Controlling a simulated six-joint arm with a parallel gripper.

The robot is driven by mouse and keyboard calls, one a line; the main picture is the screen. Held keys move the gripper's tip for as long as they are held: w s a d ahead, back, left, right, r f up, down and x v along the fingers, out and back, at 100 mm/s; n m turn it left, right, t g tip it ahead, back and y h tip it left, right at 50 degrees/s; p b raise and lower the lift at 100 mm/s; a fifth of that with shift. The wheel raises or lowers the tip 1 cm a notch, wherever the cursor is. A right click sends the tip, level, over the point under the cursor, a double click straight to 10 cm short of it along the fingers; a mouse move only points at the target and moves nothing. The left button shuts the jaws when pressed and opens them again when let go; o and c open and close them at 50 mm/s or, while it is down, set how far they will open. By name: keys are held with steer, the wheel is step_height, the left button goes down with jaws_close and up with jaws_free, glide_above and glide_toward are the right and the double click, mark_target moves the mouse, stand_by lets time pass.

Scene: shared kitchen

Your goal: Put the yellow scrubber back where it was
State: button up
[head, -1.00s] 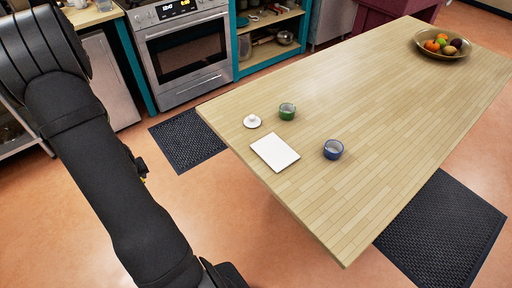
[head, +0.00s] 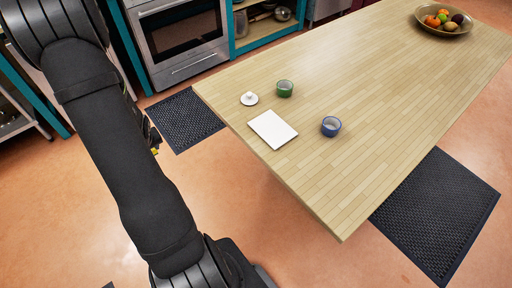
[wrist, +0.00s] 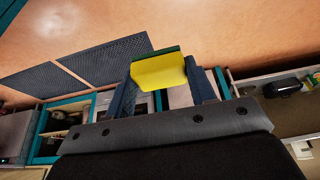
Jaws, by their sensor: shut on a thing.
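The yellow scrubber (wrist: 158,72) is a yellow block with a dark green layer along its far edge. In the wrist view my gripper (wrist: 165,82) is shut on it, with one finger on each side. It is held in the air over the orange floor, apart from any surface. In the head view my arm hides most of the gripper. A small yellow bit (head: 155,151), likely the scrubber, shows at the arm's right edge.
The wooden table (head: 400,85) holds a white board (head: 272,129), a white lid (head: 249,99), a green cup (head: 285,88), a blue cup (head: 331,126) and a fruit bowl (head: 445,30). An oven (head: 180,40) and teal shelves stand behind. Dark mats (head: 440,215) lie on the floor.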

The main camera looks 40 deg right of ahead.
steer(key=s+d+r+m+h, duration=0.1)
steer(key=s+d+r+m, duration=0.1)
steer(key=s+d+r, duration=0.85)
steer(key=s+d+r+m+h, duration=0.15)
steer(key=s+d+r, duration=0.55)
steer(key=d, duration=0.7)
steer(key=s+d+r+m+g+h, duration=0.15)
steer(key=s+m, duration=0.35)
steer(key=s, duration=0.6)
steer(key=s+d+r+m+g, duration=0.1)
steer(key=s+d+r+m, duration=0.3)
steer(key=s, duration=0.8)
steer(key=s+d+r+m+g+h, duration=0.1)
steer(key=s+d+m+g, duration=0.1)
steer(key=s+m, duration=0.65)
steer(key=n, duration=0.3)
glide_above(315, 156)
steer(key=a, duration=0.2)
steer(key=f, duration=0.6)
steer(key=shift+d+f, duration=0.2)
steer(key=shift+f, duration=2.05)
